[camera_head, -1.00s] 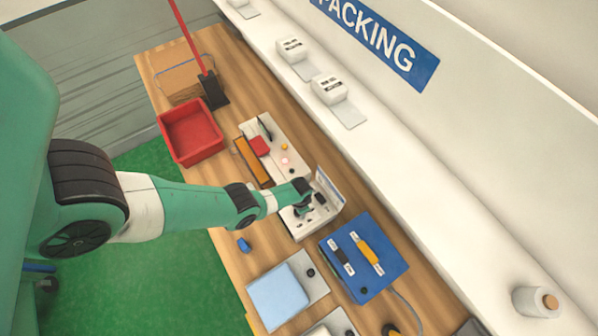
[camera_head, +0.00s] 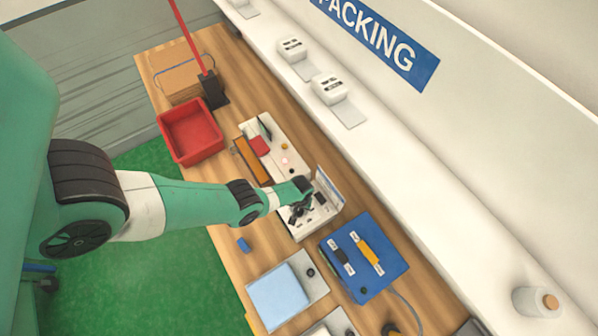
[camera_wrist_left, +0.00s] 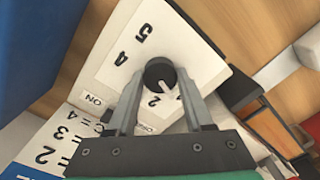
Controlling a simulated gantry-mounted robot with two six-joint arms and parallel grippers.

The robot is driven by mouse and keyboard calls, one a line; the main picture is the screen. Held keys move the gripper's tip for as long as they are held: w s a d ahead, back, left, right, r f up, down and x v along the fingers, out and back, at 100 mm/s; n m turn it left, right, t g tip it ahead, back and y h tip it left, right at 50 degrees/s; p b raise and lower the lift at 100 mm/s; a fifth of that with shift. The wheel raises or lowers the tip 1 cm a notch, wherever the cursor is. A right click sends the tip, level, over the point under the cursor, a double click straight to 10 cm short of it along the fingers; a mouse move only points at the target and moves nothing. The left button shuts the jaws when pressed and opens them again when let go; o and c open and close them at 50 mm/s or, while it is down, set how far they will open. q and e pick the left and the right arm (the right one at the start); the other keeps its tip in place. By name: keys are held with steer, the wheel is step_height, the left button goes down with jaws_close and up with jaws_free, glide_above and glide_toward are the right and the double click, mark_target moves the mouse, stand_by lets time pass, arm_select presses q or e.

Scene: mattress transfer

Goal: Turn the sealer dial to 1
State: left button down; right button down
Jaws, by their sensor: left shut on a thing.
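The sealer (camera_head: 317,221) is a white box with a printed card standing at its back, in the middle of the bench. In the left wrist view its white face (camera_wrist_left: 122,45) carries the numbers 5, 4 and 2 and small ON labels. The black dial (camera_wrist_left: 157,70) has a white pointer mark on its lower side, near the 2; its exact setting is hard to read. My left gripper (camera_wrist_left: 160,78) is shut on the dial, one grey finger on each side. In the head view the left gripper (camera_head: 301,207) is over the sealer. My right gripper is not in view.
A blue device (camera_head: 396,263) with a cable lies right of the sealer. A light blue pad (camera_head: 278,298) is at the front. A red bin (camera_head: 172,143) and a white station with a red block (camera_head: 259,146) stand to the left. A white shelf (camera_head: 385,150) runs behind.

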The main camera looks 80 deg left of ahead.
arm_select(q)
steer(key=shift+n, duration=0.7)
steer(key=shift+c, duration=1.6)
jaws_free()
steer(key=shift+o, duration=0.2)
steer(key=shift+r, duration=0.1)
